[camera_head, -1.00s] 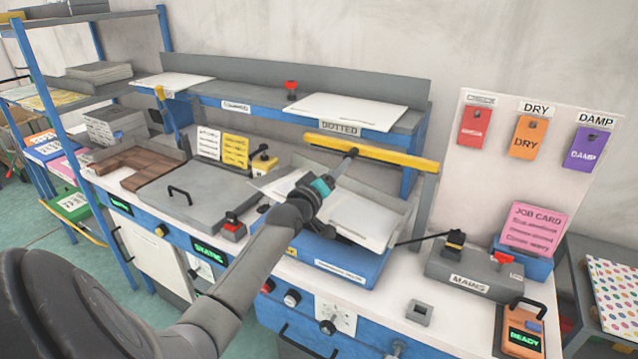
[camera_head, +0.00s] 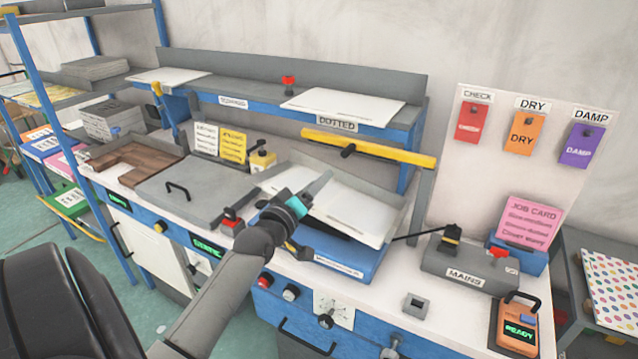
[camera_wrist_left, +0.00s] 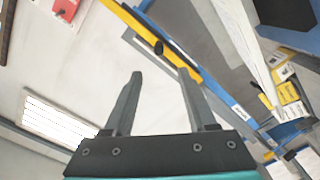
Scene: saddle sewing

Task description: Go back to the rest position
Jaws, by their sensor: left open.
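My left gripper (camera_head: 308,193) is in front of the blue saddle-sewing machine (camera_head: 345,262), with its teal band and fingers near the white sheets (camera_head: 350,210) on the machine's grey bed. In the left wrist view its two fingers (camera_wrist_left: 160,105) stand apart with nothing between them. The yellow bar (camera_head: 370,148) spans above the bed, and its dark knob (camera_head: 348,151) is clear of my fingers. It also shows in the left wrist view (camera_wrist_left: 135,25). My right gripper is not in view.
The grey lidded box (camera_head: 190,195) is left of my arm. The grey MAINS box (camera_head: 468,262), the job card (camera_head: 530,222) and the orange READY device (camera_head: 518,325) stand to the right. Shelves with paper (camera_head: 340,106) run behind.

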